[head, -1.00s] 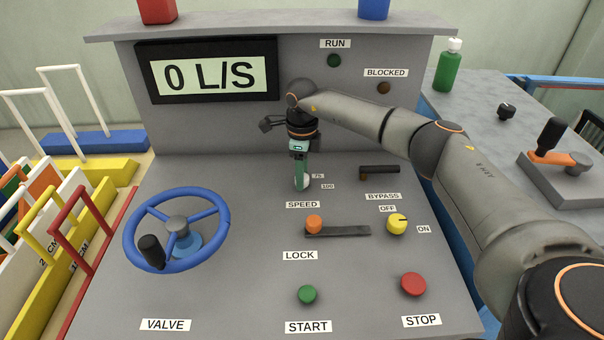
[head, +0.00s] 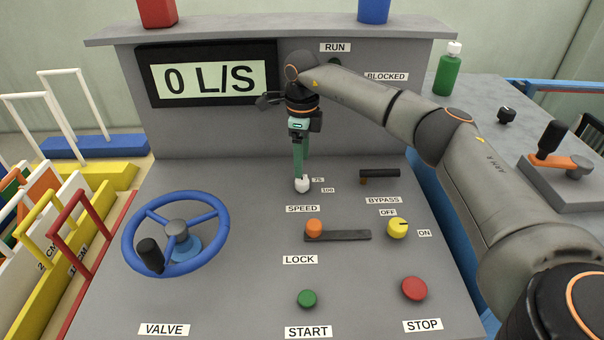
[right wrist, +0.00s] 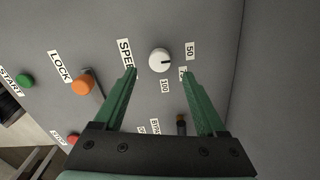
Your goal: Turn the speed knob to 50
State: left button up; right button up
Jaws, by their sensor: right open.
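The white speed knob (head: 302,185) stands on the sloping panel above the SPEED label (head: 303,209). In the right wrist view the knob (right wrist: 159,61) shows a dark pointer line aimed to the right, near the 50 label (right wrist: 190,50). The 100 label (right wrist: 164,87) is below it, and another label is partly hidden by a finger. My right gripper (head: 301,177) is open just above the knob, its green fingers pointing down. In the right wrist view its fingertips (right wrist: 160,71) are apart, to either side of the knob, with nothing held. My left gripper is not in view.
The blue valve wheel (head: 177,235) stands left of the knob. The orange lock knob (head: 313,228), yellow bypass knob (head: 397,228) and a dark-handled part (head: 380,173) are nearby. The display (head: 208,78) reads 0 L/S. The green start (head: 307,299) and red stop (head: 414,288) buttons are in front.

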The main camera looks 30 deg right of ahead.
aim_at(303, 181)
notch_tip(303, 181, up, 6)
jog(key=shift+r, duration=0.15)
jog(key=shift+s, duration=0.1)
dwell(0.5)
